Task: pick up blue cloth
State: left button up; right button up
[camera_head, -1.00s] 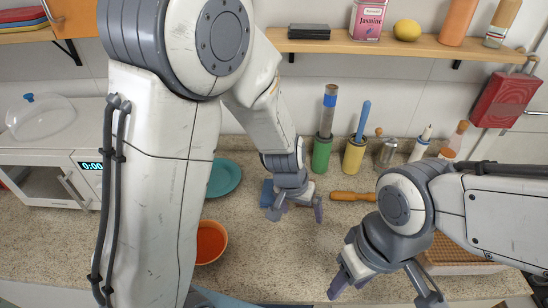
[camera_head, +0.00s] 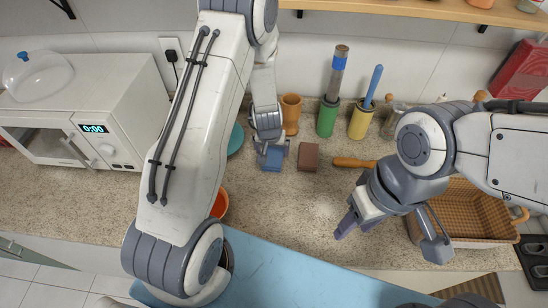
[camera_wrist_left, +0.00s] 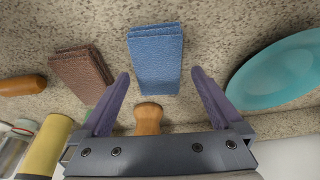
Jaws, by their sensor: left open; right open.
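The blue cloth (camera_head: 272,158) lies folded on the speckled counter. In the left wrist view the blue cloth (camera_wrist_left: 155,55) is a small folded rectangle just beyond the fingertips, centred between them. My left gripper (camera_head: 270,148) is open above the cloth's back edge; in the left wrist view its two purple fingers (camera_wrist_left: 158,85) stand apart with nothing gripped. My right gripper (camera_head: 385,225) is open and empty over the counter's front right, away from the cloth.
A folded brown cloth (camera_head: 308,157) lies right of the blue one. A brown wooden piece (camera_head: 291,113) stands close behind my left gripper. A teal plate (camera_wrist_left: 277,72) and an orange bowl (camera_head: 220,203) are on the left. A wicker basket (camera_head: 470,208) stands right.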

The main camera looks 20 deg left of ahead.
aim_at(273, 154)
pick_arm(q)
jog(key=x, duration=0.3)
jog(key=shift+w+f, duration=0.1)
jog(key=c, duration=1.2)
jog(key=shift+o, duration=0.2)
notch_tip(273, 154, up, 5)
jog(key=p, duration=0.2)
jog(key=shift+p, duration=0.3)
jog(key=shift+s+d+b, duration=0.6)
jog(key=shift+s+b, duration=0.15)
jog(key=shift+s, duration=0.1)
jog(key=s+d+r, duration=0.5)
jog(key=s+r, duration=0.1)
jog(key=s, duration=0.2)
jog(key=shift+p, duration=0.3)
jog(key=shift+s, duration=0.15)
